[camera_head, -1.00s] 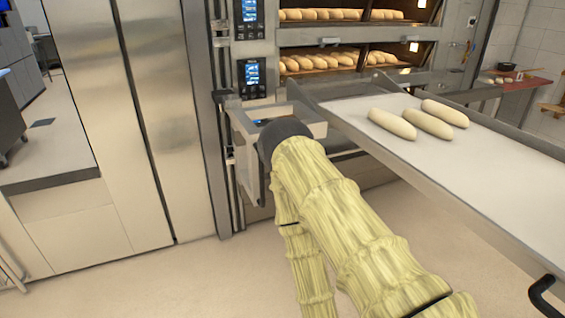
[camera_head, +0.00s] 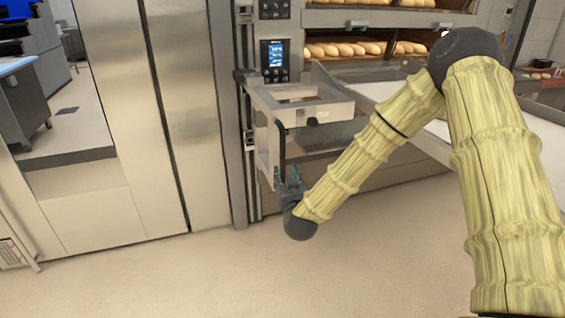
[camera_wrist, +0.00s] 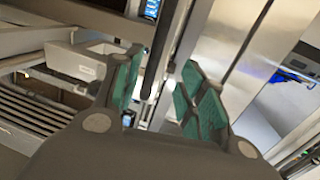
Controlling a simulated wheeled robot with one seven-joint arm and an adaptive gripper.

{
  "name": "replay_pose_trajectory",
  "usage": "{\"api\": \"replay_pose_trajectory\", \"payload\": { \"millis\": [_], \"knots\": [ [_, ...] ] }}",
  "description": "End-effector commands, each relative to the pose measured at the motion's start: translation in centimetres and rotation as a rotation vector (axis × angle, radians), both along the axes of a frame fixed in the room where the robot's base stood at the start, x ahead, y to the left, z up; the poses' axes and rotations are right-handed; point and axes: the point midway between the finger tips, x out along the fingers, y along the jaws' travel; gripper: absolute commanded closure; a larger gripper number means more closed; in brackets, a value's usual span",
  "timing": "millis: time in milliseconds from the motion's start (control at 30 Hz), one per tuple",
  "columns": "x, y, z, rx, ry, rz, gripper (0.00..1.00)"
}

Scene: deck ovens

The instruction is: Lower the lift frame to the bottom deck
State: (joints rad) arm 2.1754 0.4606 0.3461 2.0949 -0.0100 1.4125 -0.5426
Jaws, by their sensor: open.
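The lift frame (camera_head: 336,110) is a grey rectangular metal frame on a vertical rail at the left of the ovens, level with just below the lower control panel. A black vertical handle (camera_head: 281,145) hangs from its near left corner. My gripper (camera_head: 288,174), with teal finger pads, is open at the handle's lower end. In the wrist view, the dark handle (camera_wrist: 157,50) runs down between the two open fingers (camera_wrist: 163,84), its tip in the gap. Contact with the pads does not show. The frame also shows at left in the wrist view (camera_wrist: 75,65).
The loader with its pale belt (camera_head: 375,90) extends right of the frame, partly hidden by my arm. Oven decks with loaves (camera_head: 345,49) stand behind. Steel cabinet doors (camera_head: 180,110) are at left. The floor (camera_head: 200,270) in front is clear.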

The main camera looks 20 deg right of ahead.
Motion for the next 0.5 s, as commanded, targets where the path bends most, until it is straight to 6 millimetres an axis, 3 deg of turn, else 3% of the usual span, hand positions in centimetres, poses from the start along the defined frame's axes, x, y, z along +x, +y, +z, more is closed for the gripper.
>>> {"api": "replay_pose_trajectory", "payload": {
  "millis": [133,500],
  "knots": [
    [1.0,-0.7,1.4,-0.005,-0.038,-0.020,0.59],
    [6.0,-1.4,1.4,-0.006,-0.036,-0.019,0.59]
  ]
}}
